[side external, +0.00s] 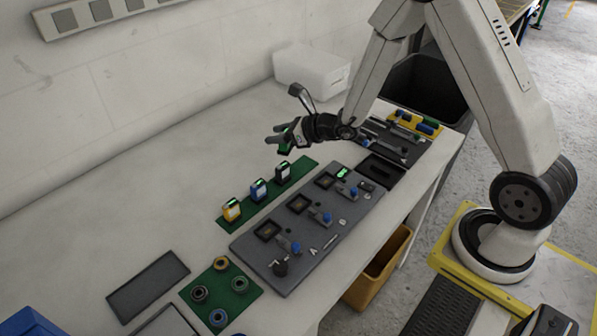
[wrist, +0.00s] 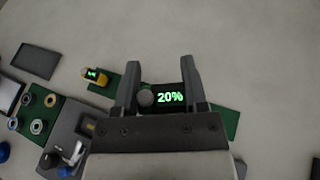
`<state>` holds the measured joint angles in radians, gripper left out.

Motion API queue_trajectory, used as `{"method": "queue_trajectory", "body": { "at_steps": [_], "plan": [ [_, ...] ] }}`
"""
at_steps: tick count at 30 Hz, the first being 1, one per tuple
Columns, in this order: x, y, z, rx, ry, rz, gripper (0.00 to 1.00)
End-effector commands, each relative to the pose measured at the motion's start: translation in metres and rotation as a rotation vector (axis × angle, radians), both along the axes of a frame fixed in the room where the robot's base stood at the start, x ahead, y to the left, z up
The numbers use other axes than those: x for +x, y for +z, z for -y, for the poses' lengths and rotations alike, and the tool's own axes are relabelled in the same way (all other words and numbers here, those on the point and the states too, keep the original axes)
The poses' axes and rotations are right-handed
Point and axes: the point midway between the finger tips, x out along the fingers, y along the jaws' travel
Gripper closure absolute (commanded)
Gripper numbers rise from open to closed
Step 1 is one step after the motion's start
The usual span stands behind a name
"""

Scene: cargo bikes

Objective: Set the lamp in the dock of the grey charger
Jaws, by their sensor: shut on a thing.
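My gripper (side external: 278,139) is shut on a dark piece, apparently the lamp, held in the air above the back of the bench. In the wrist view, a dark block with a green "20%" readout (wrist: 170,97) and a grey round part (wrist: 146,98) show between the fingers.
A grey board (side external: 250,247) with square recesses and blue-knobbed parts lies in front of the strip. A green mat (side external: 240,299) with several rings and an empty dark tray (side external: 148,285) lie at the left. A white box (side external: 312,70) stands behind. The bench behind the strip is clear.

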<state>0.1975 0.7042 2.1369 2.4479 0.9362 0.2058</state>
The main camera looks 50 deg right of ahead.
Motion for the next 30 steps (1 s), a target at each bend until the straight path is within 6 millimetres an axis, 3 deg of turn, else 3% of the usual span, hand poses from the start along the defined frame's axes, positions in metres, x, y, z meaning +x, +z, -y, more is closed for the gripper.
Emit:
{"method": "queue_trajectory", "body": {
  "at_steps": [23,30],
  "plan": [
    [-0.004,0.003,0.0,0.0,0.0,0.001,1.0],
    [-0.005,0.014,-0.001,0.001,-0.004,0.003,1.0]
  ]
}}
